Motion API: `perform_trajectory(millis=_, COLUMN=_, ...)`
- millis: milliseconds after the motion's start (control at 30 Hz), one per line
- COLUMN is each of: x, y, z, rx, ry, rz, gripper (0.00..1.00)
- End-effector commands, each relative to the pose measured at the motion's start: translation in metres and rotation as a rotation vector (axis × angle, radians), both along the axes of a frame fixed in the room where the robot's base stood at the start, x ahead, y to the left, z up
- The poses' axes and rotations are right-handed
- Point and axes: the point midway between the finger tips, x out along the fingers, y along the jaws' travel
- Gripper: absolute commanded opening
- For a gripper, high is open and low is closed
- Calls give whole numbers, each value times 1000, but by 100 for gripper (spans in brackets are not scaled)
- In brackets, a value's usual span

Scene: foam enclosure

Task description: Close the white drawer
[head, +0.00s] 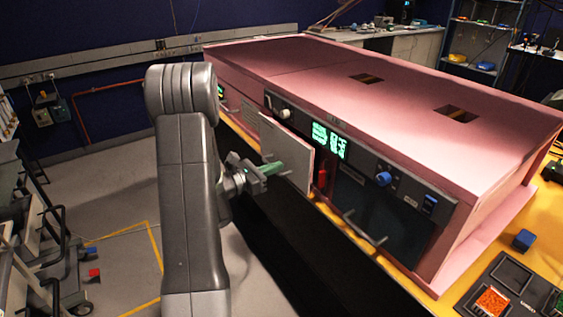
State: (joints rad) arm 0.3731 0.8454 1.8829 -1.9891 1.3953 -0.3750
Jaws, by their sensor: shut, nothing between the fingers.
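The white drawer (297,158) shows as a pale flat front standing out from the dark front panel of the pink enclosure, left of the green displays. A gap shows at its right edge, so it stands open; its depth is hidden behind the front. My gripper (274,168), with green fingers, is shut and empty just in front of the left-middle part of the pale front. I cannot tell whether the fingertips touch it.
The pink enclosure (400,85) stands on a yellow bench (527,215). A red object (323,180) shows right of the pale front. A dark lower panel with a bar handle (364,228) is further right.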

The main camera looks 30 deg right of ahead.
Motion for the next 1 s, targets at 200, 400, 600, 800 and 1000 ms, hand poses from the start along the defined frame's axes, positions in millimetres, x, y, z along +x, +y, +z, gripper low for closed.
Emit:
perform_trajectory(millis=200, x=1, y=-23, z=1, rx=1, ry=0, rz=-1, gripper=0)
perform_trajectory(millis=400, x=2, y=-28, z=0, rx=1, ry=1, rz=0, gripper=0)
perform_trajectory(millis=600, x=2, y=-28, z=0, rx=1, ry=1, rz=0, gripper=0)
perform_trajectory(millis=800, x=3, y=-39, z=-2, rx=1, ry=-2, rz=-3, gripper=0)
perform_trajectory(millis=1000, x=5, y=-69, z=-3, rx=0, ry=-2, rz=-3, gripper=0)
